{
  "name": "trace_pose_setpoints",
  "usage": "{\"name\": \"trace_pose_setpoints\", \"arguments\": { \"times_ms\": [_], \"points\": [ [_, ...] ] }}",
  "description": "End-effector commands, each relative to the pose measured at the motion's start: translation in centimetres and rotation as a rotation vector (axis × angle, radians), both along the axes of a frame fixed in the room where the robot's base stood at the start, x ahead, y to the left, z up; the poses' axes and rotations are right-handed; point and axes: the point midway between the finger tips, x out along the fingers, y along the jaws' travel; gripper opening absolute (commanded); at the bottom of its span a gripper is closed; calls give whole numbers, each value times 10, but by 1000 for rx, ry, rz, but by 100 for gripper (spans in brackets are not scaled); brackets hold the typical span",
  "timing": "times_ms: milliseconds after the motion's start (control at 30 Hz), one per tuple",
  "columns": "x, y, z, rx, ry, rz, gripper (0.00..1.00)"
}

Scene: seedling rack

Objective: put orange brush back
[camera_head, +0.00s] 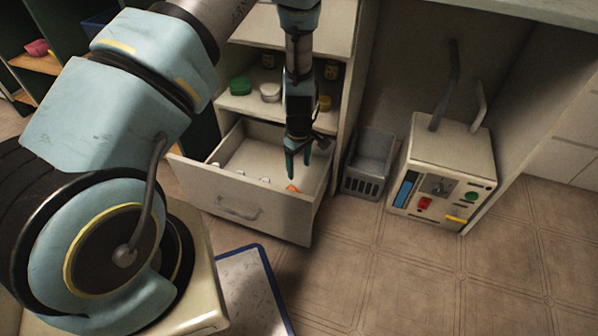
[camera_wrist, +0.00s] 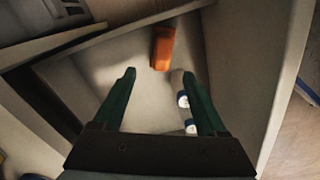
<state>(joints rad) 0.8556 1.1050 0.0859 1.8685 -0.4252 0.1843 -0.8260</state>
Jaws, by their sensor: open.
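An orange brush (camera_wrist: 162,48) lies inside an open drawer (camera_head: 241,206); in the head view only a small orange bit (camera_head: 292,188) of it shows at the drawer's right end. My gripper (camera_head: 299,172) points down over the right part of the drawer, with its green fingers apart and nothing between them. In the wrist view my gripper (camera_wrist: 160,92) is open, and the orange brush appears beyond the fingertips, near the middle top. The brush is apart from both fingers. Its full length is hard to tell.
Small white and blue items (camera_wrist: 183,100) lie in the drawer near the right finger. Shelves above hold a green item (camera_head: 240,85) and a white one (camera_head: 270,92). A grey basket (camera_head: 370,165) and a cream box with controls (camera_head: 440,180) stand right. A blue-edged mat (camera_head: 248,290) lies in front.

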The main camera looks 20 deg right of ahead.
Motion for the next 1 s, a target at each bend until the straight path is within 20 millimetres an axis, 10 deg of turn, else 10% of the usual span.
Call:
{"name": "trace_pose_setpoints", "arguments": {
  "times_ms": [300,733,1000],
  "points": [
    [0,0,65,-1,0,0,75],
    [3,4,86,-4,1,-4,75],
    [35,86,186,-53,-22,-123,75]
  ]
}}
